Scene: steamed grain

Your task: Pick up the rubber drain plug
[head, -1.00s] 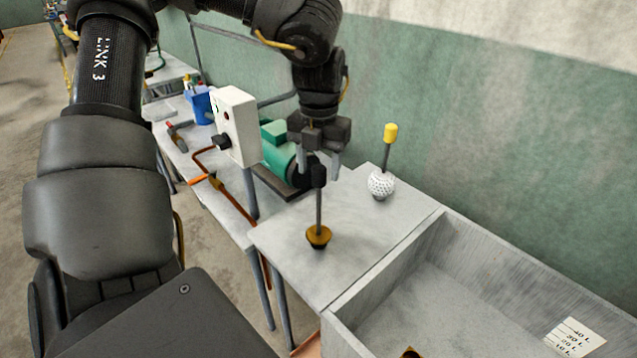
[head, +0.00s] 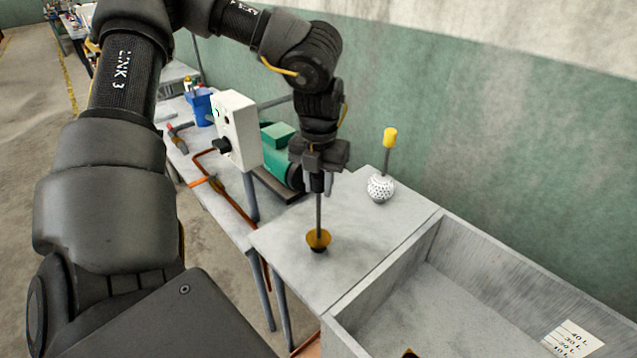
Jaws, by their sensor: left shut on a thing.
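The rubber drain plug (head: 318,240) appears to be the amber and black stopper on the grey bench top, with an upright thin rod and a black grip at its top. Its base seems to stand on the bench. My left gripper (head: 318,184) points down from above and is shut on the black grip of the rod. The fingers hide part of the grip. My right gripper is out of view.
A white dotted ball with a yellow-handled rod (head: 381,188) stands right of the plug. A grey basin (head: 440,222) with a volume label (head: 572,341) adjoins the bench. A white box (head: 238,130), green machine (head: 277,165), copper pipe (head: 232,203) and hammer (head: 179,136) are left.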

